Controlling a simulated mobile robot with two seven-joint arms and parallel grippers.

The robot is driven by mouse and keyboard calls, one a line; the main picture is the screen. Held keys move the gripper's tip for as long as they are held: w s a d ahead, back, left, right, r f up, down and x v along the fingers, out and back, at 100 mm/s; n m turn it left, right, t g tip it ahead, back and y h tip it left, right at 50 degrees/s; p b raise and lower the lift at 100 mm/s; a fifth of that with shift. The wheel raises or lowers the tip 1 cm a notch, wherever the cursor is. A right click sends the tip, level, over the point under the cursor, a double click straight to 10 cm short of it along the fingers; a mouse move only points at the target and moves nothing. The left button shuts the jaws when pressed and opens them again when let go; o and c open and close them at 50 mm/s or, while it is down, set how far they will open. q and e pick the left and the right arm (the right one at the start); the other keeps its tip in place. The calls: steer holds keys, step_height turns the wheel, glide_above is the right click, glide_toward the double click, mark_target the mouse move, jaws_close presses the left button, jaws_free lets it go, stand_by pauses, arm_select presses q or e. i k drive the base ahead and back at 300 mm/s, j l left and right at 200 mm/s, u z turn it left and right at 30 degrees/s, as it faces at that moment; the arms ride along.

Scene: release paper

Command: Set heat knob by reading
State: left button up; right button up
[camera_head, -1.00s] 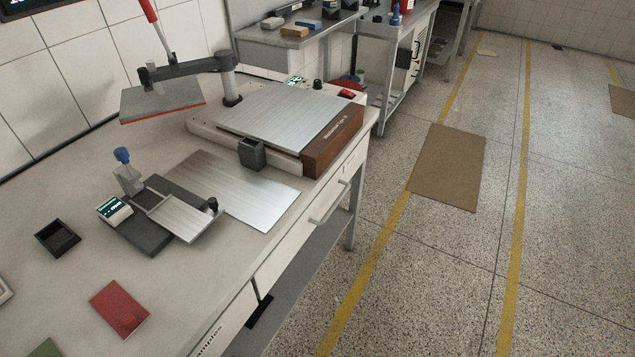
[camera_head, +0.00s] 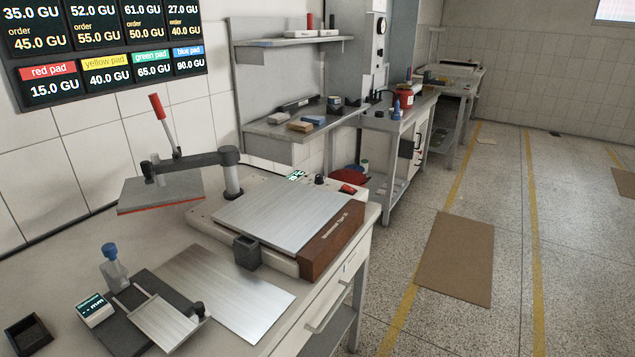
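The heat press (camera_head: 205,215) stands on the bench with its upper plate (camera_head: 160,190) swung out to the left and its red-tipped lever (camera_head: 157,108) raised. A small black knob (camera_head: 320,180) sits at the back of the press base, between a green-lit display (camera_head: 297,175) and a red switch (camera_head: 348,189). The display's digits are too small to read surely. A wall screen (camera_head: 100,50) lists values in GU: red pad 15.0, yellow pad 40.0, green pad 65.0, blue pad 90.0, with order values above. Its top is cut off. Neither gripper is in view.
A gauge (camera_head: 95,309) reading "-- mm" stands beside a dark fixture (camera_head: 150,325), with a blue-capped bottle (camera_head: 114,270) behind. The floor at right is open, with a brown mat (camera_head: 455,258).

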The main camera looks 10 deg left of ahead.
mark_target(319, 180)
steer(key=i+l+u, duration=0.3)
steer(key=i+l, duration=0.8)
steer(key=k+l, duration=0.05)
